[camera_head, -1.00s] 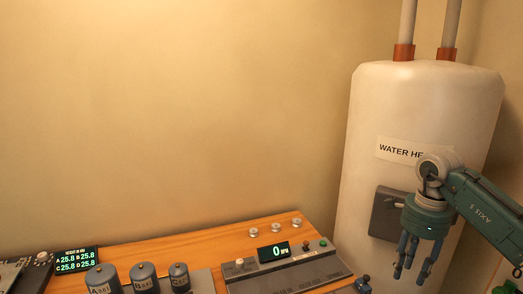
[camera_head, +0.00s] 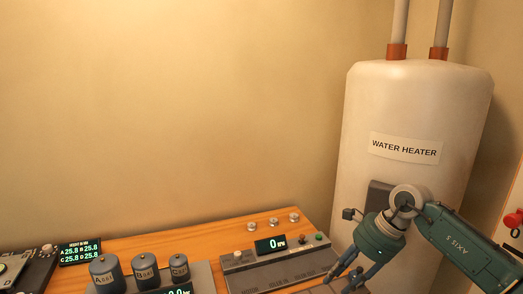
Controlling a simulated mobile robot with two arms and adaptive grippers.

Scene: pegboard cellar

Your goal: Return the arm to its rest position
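My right arm comes in from the right edge, and its green gripper (camera_head: 342,279) hangs over the right end of the wooden bench (camera_head: 215,238), in front of the water heater. Its grey fingers point down and to the left, with a gap between them and nothing seen held in it. The fingertips are close to the front right corner of the grey console with the "0" display (camera_head: 271,245); whether they touch it I cannot tell. My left gripper is not in view.
A white water heater (camera_head: 404,148) stands behind my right arm. Several dark labelled canisters (camera_head: 145,273) stand on the bench, with a small readout (camera_head: 80,252) to their left. Three small metal knobs (camera_head: 273,222) sit at the bench's back. A red part (camera_head: 513,220) shows at the right edge.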

